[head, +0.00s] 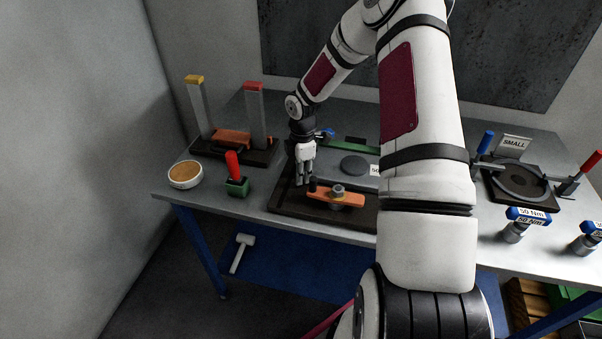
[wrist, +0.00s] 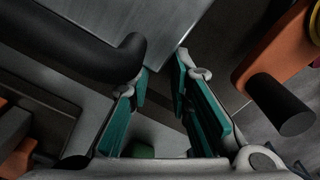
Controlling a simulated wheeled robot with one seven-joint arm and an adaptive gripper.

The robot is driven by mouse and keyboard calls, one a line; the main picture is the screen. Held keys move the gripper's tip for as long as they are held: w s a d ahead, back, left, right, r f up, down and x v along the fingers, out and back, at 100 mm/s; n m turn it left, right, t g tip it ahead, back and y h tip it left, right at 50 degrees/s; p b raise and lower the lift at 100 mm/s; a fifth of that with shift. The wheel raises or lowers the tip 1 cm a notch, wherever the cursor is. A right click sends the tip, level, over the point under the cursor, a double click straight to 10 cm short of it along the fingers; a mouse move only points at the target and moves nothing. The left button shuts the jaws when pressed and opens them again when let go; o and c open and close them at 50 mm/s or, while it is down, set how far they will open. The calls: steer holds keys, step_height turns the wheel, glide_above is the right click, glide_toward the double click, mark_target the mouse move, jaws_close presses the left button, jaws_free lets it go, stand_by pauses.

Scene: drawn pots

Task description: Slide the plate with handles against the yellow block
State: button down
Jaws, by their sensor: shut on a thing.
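The plate with handles (head: 327,159) is a flat grey plate in a dark base tray at mid table. A dark disc lies on it, and my arm hides its right part. A curved black handle (wrist: 105,58) and the grey plate (wrist: 158,22) fill the upper left of the wrist view. My gripper (head: 303,182) points down at the plate's near left side. In the wrist view its teal-padded fingers (wrist: 160,75) are at the plate's corner, shut on the plate; the exact contact is unclear.
An orange clamp bar (head: 336,197) with a black knob is close right of my gripper. A red-handled green tool (head: 236,180), a round dish (head: 185,174) and a stand with tall posts (head: 256,115) are to the left. A fixture labelled SMALL (head: 512,143) is at right.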

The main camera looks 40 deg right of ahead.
steer(key=c, duration=1.4)
jaws_free()
steer(key=shift+s+d+r, duration=0.1)
steer(key=shift+s+d, duration=0.2)
steer(key=shift+d, duration=0.6)
steer(key=shift+s, duration=0.1)
steer(key=shift+a, duration=0.1)
step_height(320, 180, up, 12)
steer(key=shift+w+a, duration=0.2)
steer(key=shift+a, duration=0.1)
steer(key=shift+a, duration=0.1)
